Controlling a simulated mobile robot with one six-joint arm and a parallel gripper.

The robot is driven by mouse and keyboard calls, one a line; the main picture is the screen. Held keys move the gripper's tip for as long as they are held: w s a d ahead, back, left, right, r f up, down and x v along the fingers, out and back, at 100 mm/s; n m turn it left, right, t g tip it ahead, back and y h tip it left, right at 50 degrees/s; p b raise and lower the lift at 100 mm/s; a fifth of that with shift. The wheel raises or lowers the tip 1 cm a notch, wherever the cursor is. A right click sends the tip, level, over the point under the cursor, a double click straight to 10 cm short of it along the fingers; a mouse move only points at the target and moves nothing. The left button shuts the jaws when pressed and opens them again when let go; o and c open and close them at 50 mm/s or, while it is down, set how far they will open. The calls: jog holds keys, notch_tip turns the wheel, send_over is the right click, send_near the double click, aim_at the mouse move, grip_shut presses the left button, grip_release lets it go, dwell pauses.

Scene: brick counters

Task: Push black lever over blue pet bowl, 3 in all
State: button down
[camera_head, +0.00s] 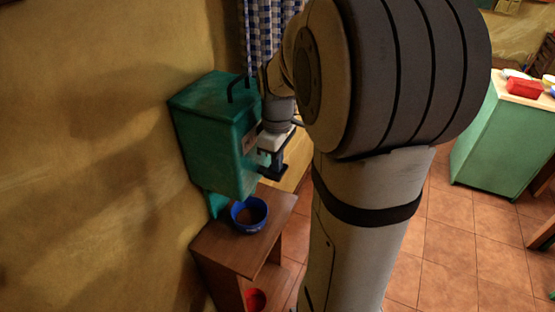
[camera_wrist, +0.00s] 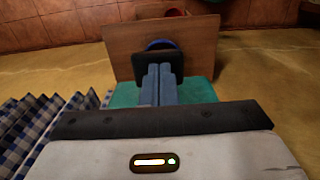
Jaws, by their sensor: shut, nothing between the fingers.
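A teal dispenser (camera_head: 215,135) with a black handle on top is mounted at the wall. The black lever (camera_head: 268,173) sticks out low on its front side and shows as a dark plate in the wrist view (camera_wrist: 178,62). My gripper (camera_head: 278,160) is shut and empty at the lever. In the wrist view its fingers (camera_wrist: 160,68) lie together over the plate; I cannot tell whether they touch it. The blue pet bowl (camera_head: 249,215), with brown contents, stands below the dispenser. The lever mostly hides the bowl in the wrist view (camera_wrist: 160,43).
The bowl stands on a brown wooden stand (camera_head: 232,248) with a red bowl (camera_head: 256,299) on a lower level. A blue checked curtain (camera_head: 268,35) hangs behind the dispenser. A green counter (camera_head: 495,140) stands at the right, with open tiled floor before it.

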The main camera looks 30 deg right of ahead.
notch_tip(320, 180, down, 4)
jog(key=b, duration=0.2)
jog(key=shift+r+b, duration=0.1)
jog(key=shift+b, duration=0.25)
jog(key=shift+s+r, duration=0.1)
jog(key=shift+s, duration=0.05)
jog(key=shift+r+p, duration=0.45)
jog(key=shift+p, duration=0.1)
notch_tip(320, 180, up, 14)
jog(key=p, duration=0.1)
jog(key=shift+f+p, duration=0.25)
jog(key=shift+p, duration=0.1)
dwell(0.3)
